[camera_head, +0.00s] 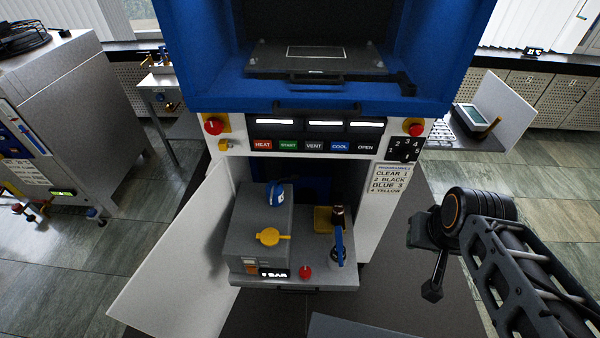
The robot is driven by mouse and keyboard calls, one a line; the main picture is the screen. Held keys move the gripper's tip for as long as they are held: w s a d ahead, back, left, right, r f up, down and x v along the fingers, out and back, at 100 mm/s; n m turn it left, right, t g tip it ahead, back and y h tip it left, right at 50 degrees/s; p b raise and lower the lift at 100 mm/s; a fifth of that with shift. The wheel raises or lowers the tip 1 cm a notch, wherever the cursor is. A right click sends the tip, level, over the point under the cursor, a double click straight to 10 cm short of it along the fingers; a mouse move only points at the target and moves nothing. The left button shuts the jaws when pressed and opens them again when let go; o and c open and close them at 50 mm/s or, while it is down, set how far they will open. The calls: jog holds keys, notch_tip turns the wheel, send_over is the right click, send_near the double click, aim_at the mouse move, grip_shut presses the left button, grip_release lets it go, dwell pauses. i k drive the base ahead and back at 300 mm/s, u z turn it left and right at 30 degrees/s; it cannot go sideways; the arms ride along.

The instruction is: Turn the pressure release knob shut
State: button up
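A grey pump unit (258,222) sits on a pulled-out shelf in the open lower bay of the press. A yellow knob (270,237) with a pointer to the right is on its front top. A blue knob (276,194) with a white mark stands on top further back. I cannot tell from a label which is the pressure release knob. A small display (273,273) on its front seems to read 0 BAR. My gripper (432,291) hangs at the right, well apart from the unit; its fingers are too dark and small to tell open from shut.
Beside the unit are a blue-handled lever (339,243) and a red button (305,272). An open white door (170,255) stands at the left of the bay. The blue press frame (200,60) and a button panel (315,146) are above. Floor at the right is free.

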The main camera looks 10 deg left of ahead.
aim_at(305, 271)
jog(key=u, duration=2.7)
jog(key=k, duration=0.7)
jog(key=z, duration=0.85)
jog(key=i, duration=0.4)
jog(key=u, duration=0.15)
